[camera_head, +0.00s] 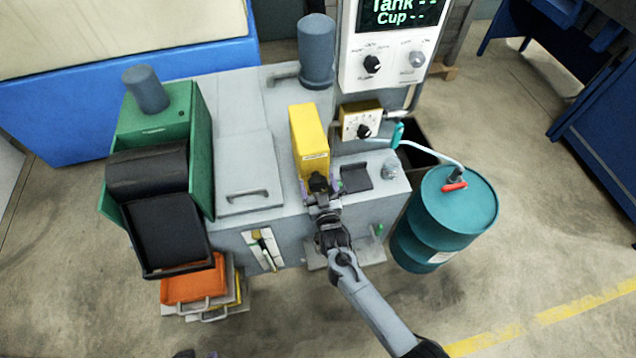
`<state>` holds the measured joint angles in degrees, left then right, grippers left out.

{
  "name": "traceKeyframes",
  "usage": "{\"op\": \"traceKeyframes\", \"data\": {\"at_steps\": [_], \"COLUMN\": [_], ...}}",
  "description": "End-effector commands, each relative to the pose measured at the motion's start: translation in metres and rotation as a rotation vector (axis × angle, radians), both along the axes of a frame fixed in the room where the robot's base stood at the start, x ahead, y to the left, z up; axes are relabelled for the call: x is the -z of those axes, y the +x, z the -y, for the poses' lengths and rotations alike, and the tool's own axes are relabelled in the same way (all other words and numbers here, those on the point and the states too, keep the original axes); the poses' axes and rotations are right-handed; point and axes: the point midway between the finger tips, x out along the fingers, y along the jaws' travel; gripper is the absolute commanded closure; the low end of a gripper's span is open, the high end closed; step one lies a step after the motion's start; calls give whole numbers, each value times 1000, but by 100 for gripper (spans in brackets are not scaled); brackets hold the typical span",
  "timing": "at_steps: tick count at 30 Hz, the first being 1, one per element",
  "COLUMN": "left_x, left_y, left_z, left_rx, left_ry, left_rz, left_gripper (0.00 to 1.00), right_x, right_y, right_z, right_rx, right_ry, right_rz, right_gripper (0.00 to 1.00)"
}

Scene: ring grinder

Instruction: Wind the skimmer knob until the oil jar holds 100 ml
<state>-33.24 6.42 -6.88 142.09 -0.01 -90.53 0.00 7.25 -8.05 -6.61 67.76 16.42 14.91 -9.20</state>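A tall yellow box (307,135), which looks like the skimmer, stands on the grey machine, with a black knob (319,183) low on its front. My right gripper (323,198) is right at this knob, its arm reaching in from the bottom right. The fingers are small and dark against the knob, so I cannot tell whether they grip it. A small clear vessel (390,170), possibly the oil jar, stands on the machine top to the right; its level is too small to read. The display (400,14) reads "Tank --" and "Cup --".
A yellow dial box (362,122) sits behind, below the white control panel (390,60). A teal drum (445,218) with a hose stands at the right. A green bin (200,150) with black parts is at the left, above orange and yellow stacked trays (192,287).

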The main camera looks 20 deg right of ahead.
Motion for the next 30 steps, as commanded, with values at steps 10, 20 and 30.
{"op": "traceKeyframes", "data": {"at_steps": [10,20,30], "left_x": [-1,-12,-21], "left_y": [0,0,0], "left_z": [-3,-3,-1], "left_rx": [7,8,2], "left_ry": [11,13,4], "left_rz": [0,0,1], "left_gripper": [57,57,57], "right_x": [-4,-4,-3], "right_y": [-2,-45,-94], "right_z": [-1,-7,-14], "right_rx": [-1,0,-1], "right_ry": [0,1,0], "right_rz": [6,3,4], "right_gripper": [12,12,12]}}
